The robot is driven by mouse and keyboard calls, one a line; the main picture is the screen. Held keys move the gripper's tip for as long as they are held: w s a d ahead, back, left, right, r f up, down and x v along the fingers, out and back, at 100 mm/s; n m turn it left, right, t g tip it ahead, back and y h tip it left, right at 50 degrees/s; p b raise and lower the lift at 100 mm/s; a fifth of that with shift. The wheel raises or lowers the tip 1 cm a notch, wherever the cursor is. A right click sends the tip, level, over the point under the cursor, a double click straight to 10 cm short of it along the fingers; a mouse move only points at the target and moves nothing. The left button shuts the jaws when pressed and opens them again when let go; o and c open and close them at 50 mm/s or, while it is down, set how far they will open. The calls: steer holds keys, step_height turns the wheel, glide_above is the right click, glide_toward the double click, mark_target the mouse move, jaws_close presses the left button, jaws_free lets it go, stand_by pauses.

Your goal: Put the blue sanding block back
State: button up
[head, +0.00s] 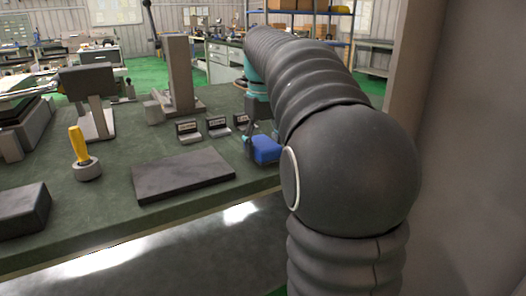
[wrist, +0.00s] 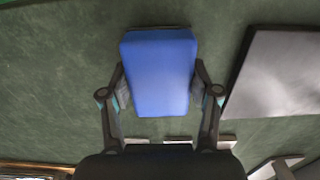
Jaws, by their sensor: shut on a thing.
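The blue sanding block (wrist: 159,72) is between the two fingers of my gripper (wrist: 160,92) in the wrist view, with a finger against each side. The block (head: 265,149) also shows in the head view near the right end of the green-topped bench (head: 110,222), beside my arm. My gripper (head: 252,142) is shut on it there, partly hidden behind the arm. I cannot tell whether the block touches the bench top or is held just above it.
A dark flat plate (head: 183,174) lies left of the block. Several small labelled stands (head: 217,127) sit behind it. A yellow-handled tool (head: 79,146) stands in a round base further left. A tall grey upright (head: 178,75) rises at the back. Bare bench shows around the plate.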

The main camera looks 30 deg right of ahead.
mark_target(263, 142)
steer(key=shift+f, duration=0.55)
steer(key=shift+f, duration=0.2)
steer(key=o, duration=1.1)
step_height(263, 142, up, 11)
steer(key=shift+r+p, duration=0.1)
steer(key=shift+p, duration=1.15)
steer(key=shift+r, duration=0.6)
